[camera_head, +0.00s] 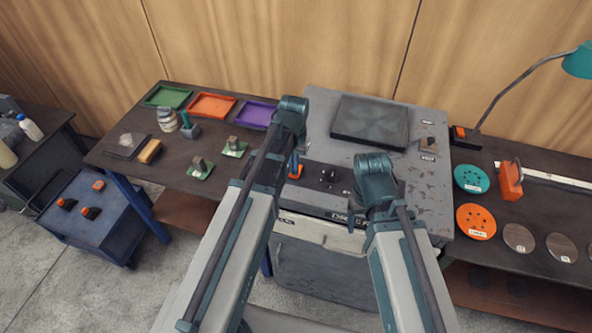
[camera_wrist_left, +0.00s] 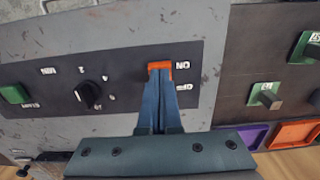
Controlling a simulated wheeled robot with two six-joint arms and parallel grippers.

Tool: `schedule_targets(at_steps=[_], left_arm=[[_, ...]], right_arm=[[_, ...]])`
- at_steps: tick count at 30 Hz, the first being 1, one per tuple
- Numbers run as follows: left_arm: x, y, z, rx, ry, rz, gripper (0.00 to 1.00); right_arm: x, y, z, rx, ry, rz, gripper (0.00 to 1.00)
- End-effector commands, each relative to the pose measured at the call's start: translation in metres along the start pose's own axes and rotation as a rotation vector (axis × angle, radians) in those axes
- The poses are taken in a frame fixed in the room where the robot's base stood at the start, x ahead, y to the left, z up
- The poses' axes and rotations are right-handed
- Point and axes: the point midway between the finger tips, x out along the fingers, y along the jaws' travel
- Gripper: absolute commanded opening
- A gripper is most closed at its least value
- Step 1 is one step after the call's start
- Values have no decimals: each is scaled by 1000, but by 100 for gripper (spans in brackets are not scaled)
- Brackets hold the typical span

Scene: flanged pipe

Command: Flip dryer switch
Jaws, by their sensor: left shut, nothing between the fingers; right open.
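The dryer's dark control panel (camera_wrist_left: 118,82) carries an orange rocker switch (camera_wrist_left: 159,65) between the labels ON and OFF. The switch also shows as a small orange spot (camera_head: 297,174) in the head view. My left gripper (camera_wrist_left: 158,72) is shut and empty, with its blue fingertips right at the switch and covering part of it. I cannot tell whether they press on it. In the head view my left gripper (camera_head: 293,163) points down at the panel. My right gripper (camera_head: 351,224) is open over the dryer's front edge, mostly hidden by its arm.
The panel also has a black knob (camera_wrist_left: 88,94) and a green button (camera_wrist_left: 14,93). A dark square plate (camera_head: 370,120) lies on the grey dryer top (camera_head: 318,125). Trays and small parts fill the left table (camera_head: 125,170); discs and a lamp (camera_head: 578,62) stand right.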

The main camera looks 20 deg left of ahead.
Motion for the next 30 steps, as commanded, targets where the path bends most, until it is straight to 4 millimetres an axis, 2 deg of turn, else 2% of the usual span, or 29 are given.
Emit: schedule_targets(at_steps=[9, 14, 30], left_arm=[[5, 0, 0, 0, 0, 0, 0], [2, 0, 0, 0, 0, 0, 0], [-39, 0, 0, 0, 0, 0, 0]], right_arm=[[5, 0, 0, 0, 0, 0, 70], [2, 0, 0, 0, 0, 0, 70], [-38, 4, 2, 5, 0, -1, 70]])
